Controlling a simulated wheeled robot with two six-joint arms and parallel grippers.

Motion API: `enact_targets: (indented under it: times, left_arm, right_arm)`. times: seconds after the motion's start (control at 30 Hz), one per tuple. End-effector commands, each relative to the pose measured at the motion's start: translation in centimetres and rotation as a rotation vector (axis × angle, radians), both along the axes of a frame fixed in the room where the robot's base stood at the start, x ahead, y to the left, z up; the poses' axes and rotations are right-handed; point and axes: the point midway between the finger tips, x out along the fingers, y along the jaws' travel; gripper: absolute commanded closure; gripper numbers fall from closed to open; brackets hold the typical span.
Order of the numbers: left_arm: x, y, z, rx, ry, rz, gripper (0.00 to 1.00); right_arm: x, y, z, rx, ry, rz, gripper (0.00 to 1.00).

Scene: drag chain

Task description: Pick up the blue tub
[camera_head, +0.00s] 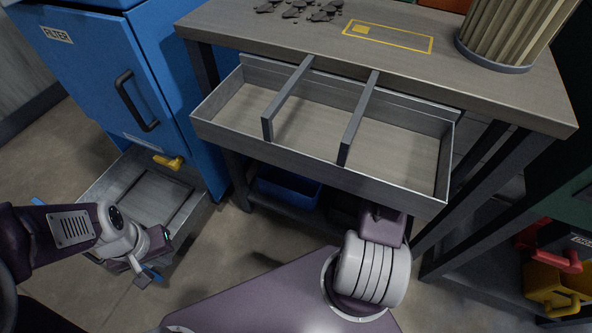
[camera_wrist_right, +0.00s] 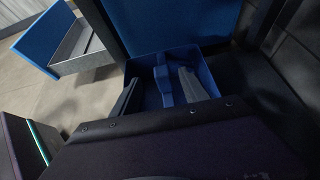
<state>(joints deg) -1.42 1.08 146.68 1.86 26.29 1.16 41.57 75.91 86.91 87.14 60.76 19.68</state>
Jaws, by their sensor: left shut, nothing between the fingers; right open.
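The blue tub (camera_head: 287,188) sits on the low shelf under the workbench, partly hidden by the open drawer above it. It also shows in the right wrist view (camera_wrist_right: 206,76), open at the top. My right gripper (camera_wrist_right: 160,90) is open, its two dark fingers spread at the tub with the middle part of the tub between them. I cannot tell whether either finger touches it. In the head view the right gripper is hidden below the drawer. My left gripper (camera_head: 149,277) is shut and empty, low at the left, away from the tub.
The open bench drawer (camera_head: 400,180) with two dividers juts out above the tub. A blue filter cabinet (camera_head: 130,70) with a low open drawer (camera_head: 200,214) stands left. Bench legs (camera_head: 500,170) and red and yellow bins (camera_head: 556,282) stand right. Some floor is clear in front.

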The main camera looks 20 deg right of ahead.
Motion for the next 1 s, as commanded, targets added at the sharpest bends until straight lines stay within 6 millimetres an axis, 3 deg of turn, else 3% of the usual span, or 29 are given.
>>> enact_targets:
  times: [0.2, 0.37, 0.57, 0.9, 0.93, 1.0]
  left_arm:
    - [0.0, 0.0, -2.6, 0.000, 0.000, 0.000, 1.00]
    - [0.0, 0.0, -2.9, 0.000, 0.000, 0.000, 1.00]
    - [0.0, 0.0, -6.5, 0.000, 0.000, 0.000, 1.00]
    - [0.0, 0.0, -6.7, 0.000, 0.000, 0.000, 1.00]
    - [0.0, 0.0, -6.7, 0.000, 0.000, 0.000, 1.00]
    - [0.0, 0.0, -6.7, 0.000, 0.000, 0.000, 1.00]
  right_arm:
    - [1.9, 1.8, -2.1, -0.002, -0.001, 0.005, 0.47]
    - [2.7, 2.3, -2.2, -0.001, -0.001, 0.000, 0.47]
    - [5.0, 3.9, -4.6, -0.002, -0.003, 0.005, 0.47]
    - [6.1, 4.8, -4.6, -0.001, -0.001, 0.000, 0.47]
    - [6.1, 4.8, -4.6, -0.001, -0.001, 0.000, 0.50]
    - [6.1, 4.8, -4.6, -0.001, -0.001, 0.000, 0.70]
